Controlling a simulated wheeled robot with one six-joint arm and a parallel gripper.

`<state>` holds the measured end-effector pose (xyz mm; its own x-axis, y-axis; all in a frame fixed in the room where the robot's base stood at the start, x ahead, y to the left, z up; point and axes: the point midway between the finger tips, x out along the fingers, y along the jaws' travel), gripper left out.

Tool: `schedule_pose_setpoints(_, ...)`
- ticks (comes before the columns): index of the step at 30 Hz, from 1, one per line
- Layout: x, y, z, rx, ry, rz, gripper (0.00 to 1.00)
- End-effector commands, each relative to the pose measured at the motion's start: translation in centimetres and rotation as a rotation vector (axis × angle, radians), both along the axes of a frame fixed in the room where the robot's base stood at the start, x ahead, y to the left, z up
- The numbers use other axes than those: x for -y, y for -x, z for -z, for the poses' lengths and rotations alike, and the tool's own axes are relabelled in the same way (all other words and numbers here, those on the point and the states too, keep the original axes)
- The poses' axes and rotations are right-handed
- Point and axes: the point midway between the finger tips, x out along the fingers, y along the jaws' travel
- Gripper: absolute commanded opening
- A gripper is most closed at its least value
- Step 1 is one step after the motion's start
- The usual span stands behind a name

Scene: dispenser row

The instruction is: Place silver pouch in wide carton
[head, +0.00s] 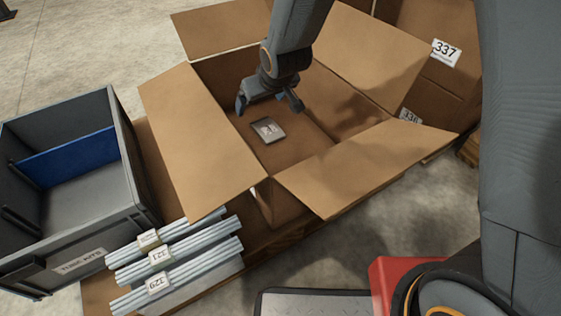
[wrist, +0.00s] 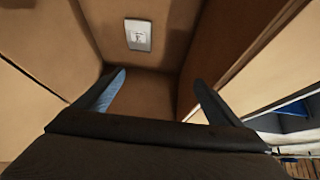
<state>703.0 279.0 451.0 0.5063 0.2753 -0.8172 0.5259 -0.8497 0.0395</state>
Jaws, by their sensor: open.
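The wide carton (head: 200,150) stands open in the middle of the head view with its flaps folded out. The silver pouch (head: 268,130) lies flat inside it and bears a small white label. It also shows in the wrist view (wrist: 138,35), at the top, beyond my fingers. My gripper (head: 268,104) is over the carton's opening, with its fingers spread and nothing between them. In the wrist view the two fingers (wrist: 160,90) are apart, and the pouch is clear of both.
A grey bin (head: 128,150) with a blue divider, labelled tube kits, stands at the left. Several labelled tube bundles (head: 175,250) lie in front of it. A taller carton marked 337 (head: 440,75) stands at the back right. Bare concrete floor shows at the upper left.

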Motion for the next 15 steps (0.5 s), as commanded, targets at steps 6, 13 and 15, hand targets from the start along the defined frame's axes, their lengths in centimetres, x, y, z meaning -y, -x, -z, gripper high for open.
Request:
schedule_pose_setpoints(6,0.6,8.5,-5.8,-0.136,0.051,0.000,0.89)
schedule_pose_setpoints(13,2.6,19.2,-10.3,-0.304,0.095,-0.014,0.89)
schedule_pose_setpoints(15,3.4,22.5,-11.3,-0.357,0.107,-0.023,0.89)
